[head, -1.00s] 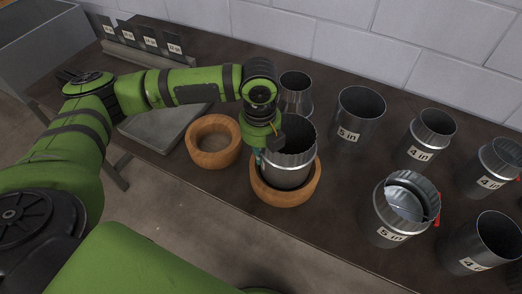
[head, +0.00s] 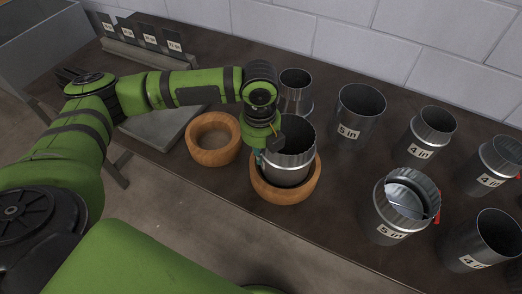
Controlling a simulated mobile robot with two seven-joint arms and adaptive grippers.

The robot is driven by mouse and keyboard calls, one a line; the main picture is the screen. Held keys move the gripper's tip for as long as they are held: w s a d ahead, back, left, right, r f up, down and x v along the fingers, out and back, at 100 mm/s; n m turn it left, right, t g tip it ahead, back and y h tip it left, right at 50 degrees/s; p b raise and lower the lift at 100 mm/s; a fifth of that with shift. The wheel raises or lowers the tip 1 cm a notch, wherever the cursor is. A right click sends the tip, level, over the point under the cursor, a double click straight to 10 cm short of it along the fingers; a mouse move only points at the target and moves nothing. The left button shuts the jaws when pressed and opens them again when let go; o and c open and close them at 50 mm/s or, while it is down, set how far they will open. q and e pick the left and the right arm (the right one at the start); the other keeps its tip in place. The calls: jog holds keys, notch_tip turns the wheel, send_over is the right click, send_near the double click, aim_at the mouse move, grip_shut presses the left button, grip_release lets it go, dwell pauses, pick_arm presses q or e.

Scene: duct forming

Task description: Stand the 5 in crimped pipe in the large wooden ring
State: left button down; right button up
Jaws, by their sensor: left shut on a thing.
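A crimped metal pipe (head: 288,172) stands about upright inside a wooden ring (head: 286,193), the one at the front right of the two. Its lower end is hidden by the ring's wall, and no label shows on it. My left gripper (head: 262,157) is at the pipe's left rim, shut on its wall; the fingers are mostly hidden by the wrist and pipe. A second wooden ring (head: 213,158) lies empty to the left. My right gripper is not in view.
Several metal pipes stand to the right, including a plain 5 in pipe (head: 358,115), a 5 in pipe with an insert (head: 390,222) and a 4 in pipe (head: 430,138). An unlabelled pipe (head: 295,90) stands behind my gripper. A grey tray (head: 160,128) lies left.

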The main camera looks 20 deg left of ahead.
pick_arm(q)
jog(key=c, duration=1.3)
grip_release()
jog(key=shift+f, duration=0.1)
notch_tip(320, 180, up, 12)
jog(key=shift+r, duration=0.1)
jog(key=shift+s, duration=0.1)
